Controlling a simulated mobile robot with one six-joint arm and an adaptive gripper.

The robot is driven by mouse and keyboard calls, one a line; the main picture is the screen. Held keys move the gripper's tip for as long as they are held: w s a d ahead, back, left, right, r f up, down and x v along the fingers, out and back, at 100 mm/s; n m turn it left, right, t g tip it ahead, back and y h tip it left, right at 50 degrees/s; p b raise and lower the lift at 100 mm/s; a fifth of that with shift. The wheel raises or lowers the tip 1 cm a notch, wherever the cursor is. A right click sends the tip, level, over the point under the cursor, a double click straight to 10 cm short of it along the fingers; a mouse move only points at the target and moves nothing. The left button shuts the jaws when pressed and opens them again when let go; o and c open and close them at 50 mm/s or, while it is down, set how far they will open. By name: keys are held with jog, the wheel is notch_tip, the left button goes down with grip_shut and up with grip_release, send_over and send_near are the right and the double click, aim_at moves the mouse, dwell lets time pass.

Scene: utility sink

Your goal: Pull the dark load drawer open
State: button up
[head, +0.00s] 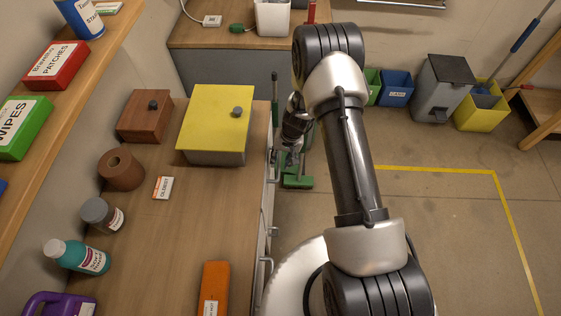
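The wooden counter (180,215) has drawer fronts on its right side, seen almost edge-on from above. Metal bar handles (267,263) stick out from these fronts. No label on a front can be read, so I cannot tell which one is the dark load drawer. No drawer is clearly pulled out. My gripper (292,158) points down beside the far part of the counter's right side, close to the fronts. My arm partly covers it, and its fingers are too small and dark to tell whether they are open or touch a handle.
A yellow-lidded box (215,115), a wooden box (145,120), bottles (78,256) and an orange item (214,285) stand on the counter. A green broom (297,181) is on the floor near my gripper. Bins (440,85) stand at the back right. Open floor (460,240) lies right.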

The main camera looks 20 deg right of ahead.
jog(key=shift+a+f, duration=0.1)
jog(key=shift+f, duration=0.35)
grip_shut()
dwell(0.6)
